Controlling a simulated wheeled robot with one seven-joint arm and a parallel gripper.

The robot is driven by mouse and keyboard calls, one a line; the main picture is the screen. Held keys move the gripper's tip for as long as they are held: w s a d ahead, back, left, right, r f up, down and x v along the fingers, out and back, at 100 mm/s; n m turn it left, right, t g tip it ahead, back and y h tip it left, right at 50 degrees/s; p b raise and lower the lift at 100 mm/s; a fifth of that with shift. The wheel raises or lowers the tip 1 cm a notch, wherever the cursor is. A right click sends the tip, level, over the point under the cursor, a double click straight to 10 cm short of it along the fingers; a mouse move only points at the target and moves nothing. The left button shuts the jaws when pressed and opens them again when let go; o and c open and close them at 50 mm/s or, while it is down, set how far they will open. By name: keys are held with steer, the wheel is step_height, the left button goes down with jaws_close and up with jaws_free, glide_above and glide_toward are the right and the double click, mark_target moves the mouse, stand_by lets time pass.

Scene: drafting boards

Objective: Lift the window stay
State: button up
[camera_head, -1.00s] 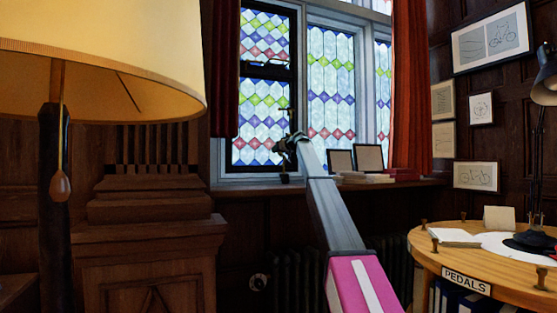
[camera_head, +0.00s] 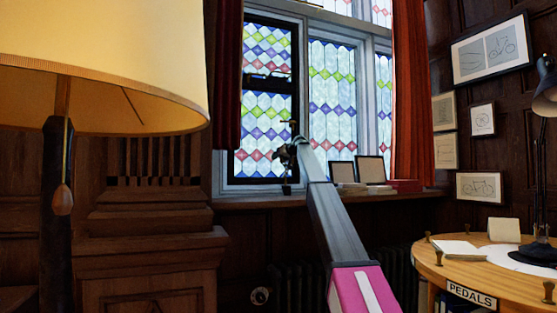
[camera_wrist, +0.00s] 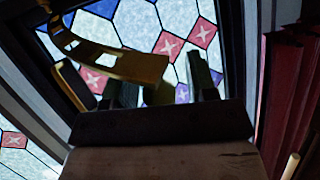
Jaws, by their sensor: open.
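The window stay (camera_wrist: 110,58) shows in the wrist view as a curved, flat brass-coloured bar. It runs from the upper left down to a broad end near my fingers, in front of the leaded window. My gripper (camera_wrist: 163,88) is open, with one dark finger on each side at the middle of that view. The stay's broad end overlaps the left finger; I cannot tell whether they touch. In the head view my gripper (camera_head: 286,155) is at the dark-framed left casement, low on its right side. The stay is too small and dark to make out there.
A sill (camera_head: 325,200) with two frames (camera_head: 370,168) and several books lies right of my arm. Red curtains (camera_head: 411,100) hang at both sides. A large lampshade (camera_head: 100,85) fills the left, and a round wooden table (camera_head: 500,278) stands at the right.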

steer(key=v, duration=1)
steer(key=shift+s+d+r, duration=0.2)
